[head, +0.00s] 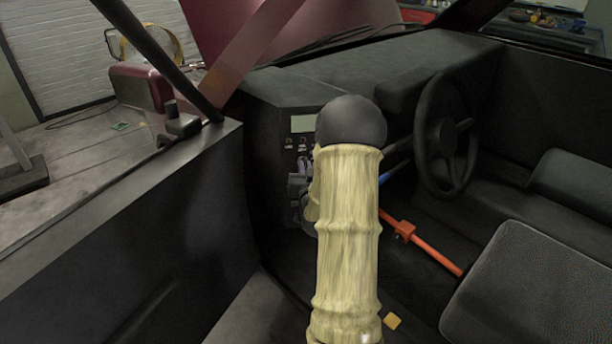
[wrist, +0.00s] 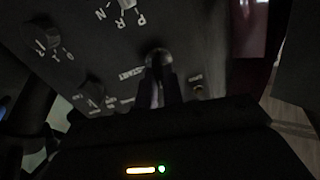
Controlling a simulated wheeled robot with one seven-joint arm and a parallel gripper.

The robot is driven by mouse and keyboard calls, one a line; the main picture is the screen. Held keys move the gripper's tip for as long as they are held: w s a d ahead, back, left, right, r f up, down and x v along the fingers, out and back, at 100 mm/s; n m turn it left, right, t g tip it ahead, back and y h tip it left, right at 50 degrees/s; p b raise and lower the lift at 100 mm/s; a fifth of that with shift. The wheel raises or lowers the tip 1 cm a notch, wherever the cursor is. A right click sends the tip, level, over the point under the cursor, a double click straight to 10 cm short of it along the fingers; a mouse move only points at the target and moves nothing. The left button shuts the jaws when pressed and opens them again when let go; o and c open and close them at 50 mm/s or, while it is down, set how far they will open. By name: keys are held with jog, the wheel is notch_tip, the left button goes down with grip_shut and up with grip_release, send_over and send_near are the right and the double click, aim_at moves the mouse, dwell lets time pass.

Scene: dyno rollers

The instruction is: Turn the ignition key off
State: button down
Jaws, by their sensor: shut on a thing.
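The ignition switch (wrist: 158,56) is on the dark panel in the wrist view, with the word START printed just left of it. My gripper (wrist: 161,77) reaches up to it from below, its two dark fingers shut on the key. The key itself is mostly hidden between the fingers, and its exact angle is too dark to read. In the head view my gripper (head: 299,186) shows only in part at the dashboard's left end, behind my pale yellow arm. The key is hidden there.
A selector marked P, R, N (wrist: 125,5) and round knobs (wrist: 41,37) share the panel. The head view shows a steering wheel (head: 444,135), an orange bar (head: 428,244), a seat (head: 540,290) and the open door (head: 120,220) at left.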

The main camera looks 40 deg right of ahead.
jog(key=shift+n+b, duration=0.7)
jog(key=shift+n, duration=0.3)
jog(key=c, duration=1.5)
grip_release()
jog(key=shift+a, duration=0.1)
jog(key=b+v, duration=0.2)
jog(key=v, duration=0.2)
jog(key=b+v, duration=0.1)
jog(key=v, duration=0.3)
jog(key=shift+s+a+f+b, duration=0.15)
jog(key=shift+s+f+b, duration=0.05)
jog(key=shift+s+b, duration=0.15)
